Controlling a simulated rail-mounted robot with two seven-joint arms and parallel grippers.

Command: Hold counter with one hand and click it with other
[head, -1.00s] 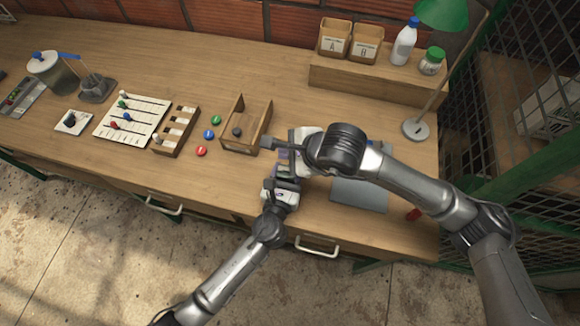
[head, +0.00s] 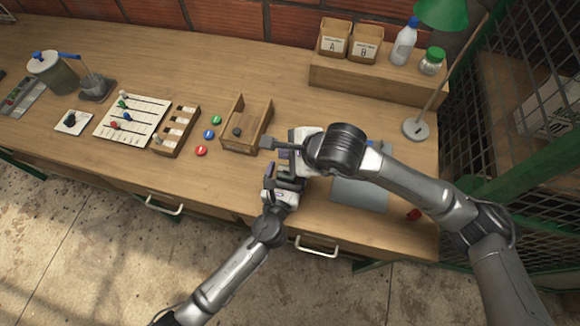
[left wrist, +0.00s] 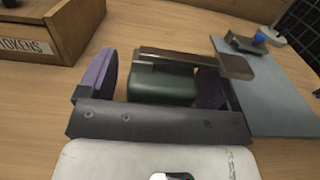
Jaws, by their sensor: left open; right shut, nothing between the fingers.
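The counter, which I take to be the dark green block (left wrist: 160,86) with a metal bar across its top, sits between my left gripper's fingers in the left wrist view. My left gripper (left wrist: 158,85) is open, with a gap between its left purple pad and the block. Whether the right pad touches cannot be told. In the head view my left gripper (head: 284,172) is low over the front of the bench. My right gripper (head: 270,143) is shut and empty, its fingers pointing left just above and beyond the left one. The arms hide the counter in the head view.
A wooden tray (head: 230,148) stands left of the grippers, labelled TOKENS in the left wrist view (left wrist: 25,46). Red, blue and green tokens lie left of it. A grey mat (head: 350,195) lies to the right. A lamp base (head: 416,129) and a wooden shelf (head: 350,80) stand behind.

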